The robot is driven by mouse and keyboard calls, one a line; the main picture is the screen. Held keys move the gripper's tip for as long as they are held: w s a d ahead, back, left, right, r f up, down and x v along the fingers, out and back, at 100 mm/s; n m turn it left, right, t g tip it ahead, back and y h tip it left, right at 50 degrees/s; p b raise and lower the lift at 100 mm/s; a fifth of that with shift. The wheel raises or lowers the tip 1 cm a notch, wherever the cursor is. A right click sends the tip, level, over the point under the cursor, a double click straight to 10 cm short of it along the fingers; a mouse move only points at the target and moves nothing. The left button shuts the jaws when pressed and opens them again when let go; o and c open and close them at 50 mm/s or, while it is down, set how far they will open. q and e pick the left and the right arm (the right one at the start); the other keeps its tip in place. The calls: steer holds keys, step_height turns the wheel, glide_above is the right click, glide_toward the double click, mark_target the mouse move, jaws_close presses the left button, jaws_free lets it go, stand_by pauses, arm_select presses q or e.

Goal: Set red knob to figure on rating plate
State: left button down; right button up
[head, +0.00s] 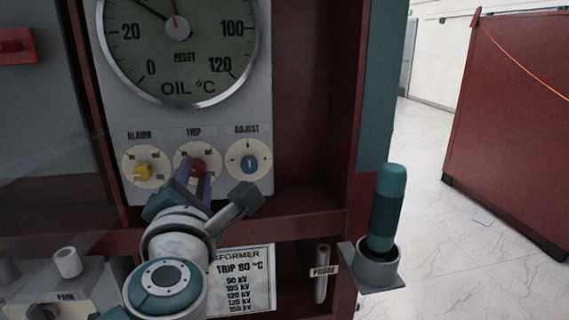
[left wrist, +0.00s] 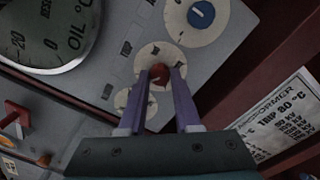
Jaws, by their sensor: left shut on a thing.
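The red knob (head: 198,167) sits on the TRIP dial (head: 187,154), between the yellow ALARM knob (head: 142,173) and the blue ADJUST knob (head: 249,164). My left gripper (head: 203,175) is shut on the red knob, with its two purple fingers on either side. The left wrist view shows the red knob (left wrist: 159,73) between the fingertips (left wrist: 160,76). The rating plate (head: 243,280) below reads "TRIP 80 °C" with several kV lines under it; my arm hides its left part. The plate also shows in the left wrist view (left wrist: 286,117). My right gripper is in neither view.
The OIL °C gauge (head: 180,50) is above the knobs.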

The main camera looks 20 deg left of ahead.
arm_select(q)
steer(key=shift+m, duration=0.8)
steer(key=c, duration=0.6)
jaws_free()
steer(key=shift+p, duration=0.3)
steer(key=p+v, duration=0.1)
steer(key=v, duration=0.9)
